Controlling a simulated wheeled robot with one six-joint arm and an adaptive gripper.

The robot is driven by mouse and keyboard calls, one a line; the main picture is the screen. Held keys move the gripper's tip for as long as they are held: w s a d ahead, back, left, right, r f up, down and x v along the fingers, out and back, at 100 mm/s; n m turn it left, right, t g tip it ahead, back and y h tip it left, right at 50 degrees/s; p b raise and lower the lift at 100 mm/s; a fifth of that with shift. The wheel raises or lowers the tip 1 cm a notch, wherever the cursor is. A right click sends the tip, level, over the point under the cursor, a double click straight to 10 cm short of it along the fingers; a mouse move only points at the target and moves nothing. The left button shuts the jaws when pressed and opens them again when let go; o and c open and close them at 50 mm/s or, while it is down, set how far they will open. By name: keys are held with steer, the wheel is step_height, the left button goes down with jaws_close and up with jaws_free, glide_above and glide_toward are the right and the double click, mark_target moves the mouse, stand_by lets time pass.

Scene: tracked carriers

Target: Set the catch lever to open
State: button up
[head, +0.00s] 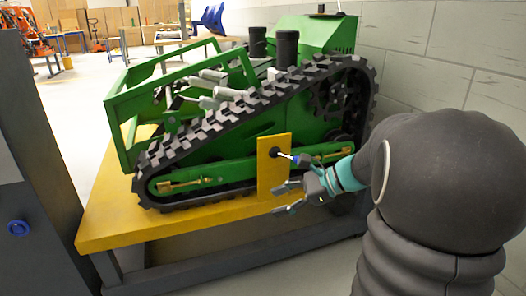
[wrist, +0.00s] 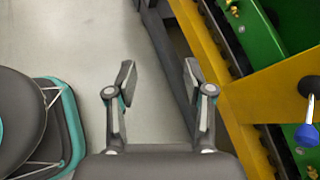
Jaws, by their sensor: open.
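The catch lever (head: 288,156) sits on an upright yellow plate (head: 272,185) at the side of the green tracked carrier. It has a black round pivot and a thin light shaft, and it points right and slightly down to a blue end. In the wrist view the lever's blue handle (wrist: 306,134) is at the right edge, hanging below its dark pivot. My gripper (head: 283,198) is open and empty, just below the lever in the head view.
The green carrier (head: 320,45) with its black track (head: 215,125) stands on a yellow platform (head: 110,215) with a dark frame. A pale block wall (head: 425,60) is close behind on the right. A dark post (head: 35,190) stands at the left. Open floor lies beyond.

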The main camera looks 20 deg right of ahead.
steer(key=w+d+m+t+y, duration=0.1)
steer(key=w+d+m+t, duration=0.3)
steer(key=d, duration=0.4)
steer(key=m+t+p, duration=0.1)
steer(key=m+t, duration=0.4)
steer(key=m, duration=0.3)
glide_toward(288, 157)
steer(key=b+x, duration=0.1)
steer(key=x, duration=0.5)
steer(key=shift+w+r, duration=0.15)
steer(key=shift+w, duration=0.25)
jaws_close()
